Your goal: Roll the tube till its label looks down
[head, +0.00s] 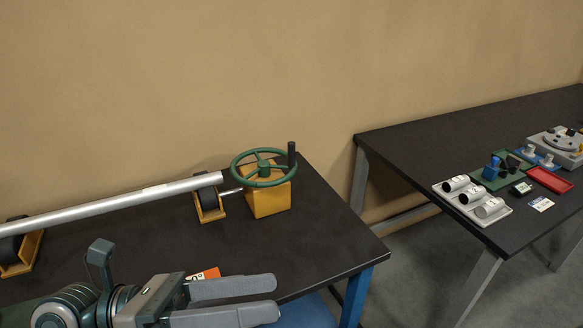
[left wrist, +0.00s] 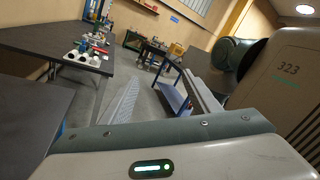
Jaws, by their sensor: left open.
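A long silver tube (head: 110,207) lies across two yellow roller stands, the near-left stand (head: 20,254) and the right stand (head: 209,201), on the dark table at left. A pale patch that looks like a label (head: 155,190) shows on the upper side of the tube. A green handwheel (head: 264,169) with a black upright knob (head: 291,155) sits on a yellow block (head: 268,199) at the tube's right end, joined by a thin shaft. My left gripper (head: 278,297) is open and empty, in front of the table's front edge, apart from wheel and tube. My right gripper is not in view.
An orange and white card (head: 204,274) lies on the table behind my left gripper. A second dark table (head: 400,142) at right holds a white block with short tubes (head: 471,200), a red tray (head: 549,179) and fixtures. A floor gap separates the tables.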

